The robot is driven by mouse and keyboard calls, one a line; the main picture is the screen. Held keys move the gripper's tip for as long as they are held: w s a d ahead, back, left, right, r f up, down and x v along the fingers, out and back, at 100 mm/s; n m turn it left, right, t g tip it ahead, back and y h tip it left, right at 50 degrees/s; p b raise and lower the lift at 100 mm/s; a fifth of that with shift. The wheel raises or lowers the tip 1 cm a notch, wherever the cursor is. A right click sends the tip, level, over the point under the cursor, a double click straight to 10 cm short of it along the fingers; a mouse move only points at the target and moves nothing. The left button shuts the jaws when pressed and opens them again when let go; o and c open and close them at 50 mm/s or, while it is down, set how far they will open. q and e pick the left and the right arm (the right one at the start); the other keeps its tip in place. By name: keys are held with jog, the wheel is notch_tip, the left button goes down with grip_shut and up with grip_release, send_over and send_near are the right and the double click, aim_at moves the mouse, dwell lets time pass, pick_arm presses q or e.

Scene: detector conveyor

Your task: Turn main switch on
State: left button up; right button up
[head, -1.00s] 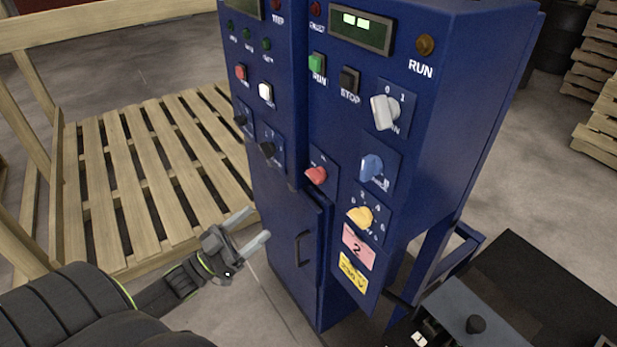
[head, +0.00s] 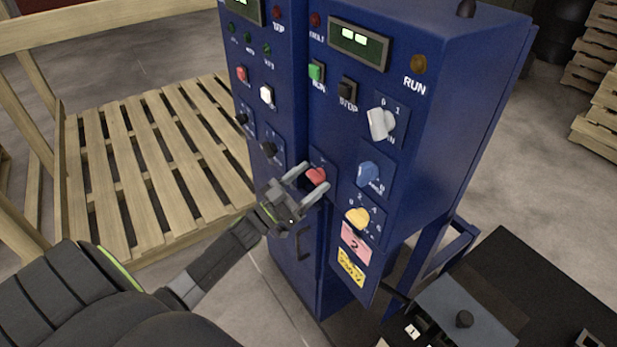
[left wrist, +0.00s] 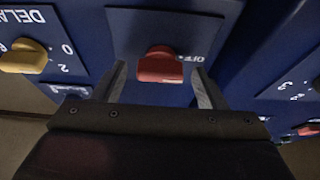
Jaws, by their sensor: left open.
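A red rotary switch (head: 316,175) is on the blue control cabinet, on the panel plate with an OFF mark. It shows large in the left wrist view (left wrist: 160,66), its grip lying crosswise in that picture. My left gripper (head: 315,177) is open in front of it, one finger to each side. I cannot tell whether the fingers touch it. A white rotary switch (head: 381,124) marked 0 and 1 is higher up to the right; its name is partly hidden. My right gripper is out of view.
A blue knob (head: 368,174) and a yellow knob (head: 357,217) are close to the right of the red switch. A black knob (head: 268,149) is at its left. A wooden pallet (head: 150,170) lies left of the cabinet. A dark machine (head: 470,310) stands at lower right.

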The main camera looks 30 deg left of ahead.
pick_arm(q)
jog(key=shift+c, duration=0.2)
jog(key=c, duration=0.9)
jog(key=shift+c, duration=0.2)
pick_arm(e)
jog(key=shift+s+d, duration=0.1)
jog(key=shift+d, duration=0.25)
